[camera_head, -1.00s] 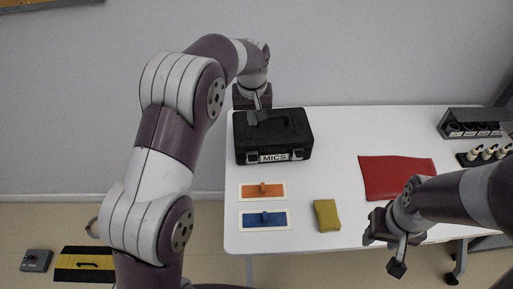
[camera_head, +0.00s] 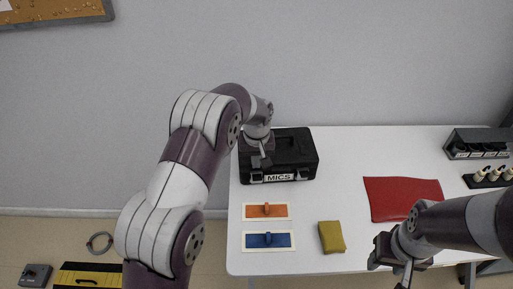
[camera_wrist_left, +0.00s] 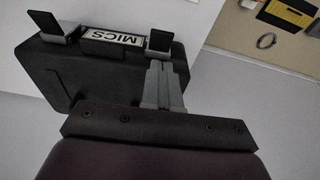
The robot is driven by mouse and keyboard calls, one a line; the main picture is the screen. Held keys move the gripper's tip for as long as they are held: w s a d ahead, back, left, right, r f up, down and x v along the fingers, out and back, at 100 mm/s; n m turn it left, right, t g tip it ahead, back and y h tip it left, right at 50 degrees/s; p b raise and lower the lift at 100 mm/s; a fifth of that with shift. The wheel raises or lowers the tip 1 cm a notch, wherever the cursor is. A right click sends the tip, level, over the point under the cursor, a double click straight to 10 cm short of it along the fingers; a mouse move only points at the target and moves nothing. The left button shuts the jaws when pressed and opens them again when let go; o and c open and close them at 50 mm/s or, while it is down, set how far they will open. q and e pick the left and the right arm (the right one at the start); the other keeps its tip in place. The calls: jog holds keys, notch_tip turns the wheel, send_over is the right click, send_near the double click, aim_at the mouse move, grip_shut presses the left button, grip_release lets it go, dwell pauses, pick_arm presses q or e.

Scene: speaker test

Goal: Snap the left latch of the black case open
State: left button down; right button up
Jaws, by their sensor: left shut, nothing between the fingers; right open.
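The black case (camera_head: 300,146) with a "MICS" label lies closed at the table's back left. Its left latch (camera_head: 256,177) is on the front face, left of the label; in the left wrist view, which is turned around, this latch (camera_wrist_left: 159,40) is right of the label. The right latch (camera_head: 302,173) is at the label's other side. Contact is unclear. My right gripper (camera_head: 405,272) is open, at the front edge.
Orange (camera_head: 266,210) and blue (camera_head: 268,240) switch plates and a yellow sponge-like block (camera_head: 332,237) lie in front of the case. A red cloth (camera_head: 403,195) lies to the right. A dark rack (camera_head: 478,144) stands back right. The middle of the table is clear.

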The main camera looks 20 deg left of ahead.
aim_at(256, 177)
pick_arm(q)
jog(key=shift+s+d+f, duration=0.1)
jog(key=shift+s+f, duration=0.2)
jog(key=shift+f, duration=0.45)
jog(key=shift+s+d+f, duration=0.1)
jog(key=shift+s+f, duration=0.2)
jog(key=shift+f, duration=0.45)
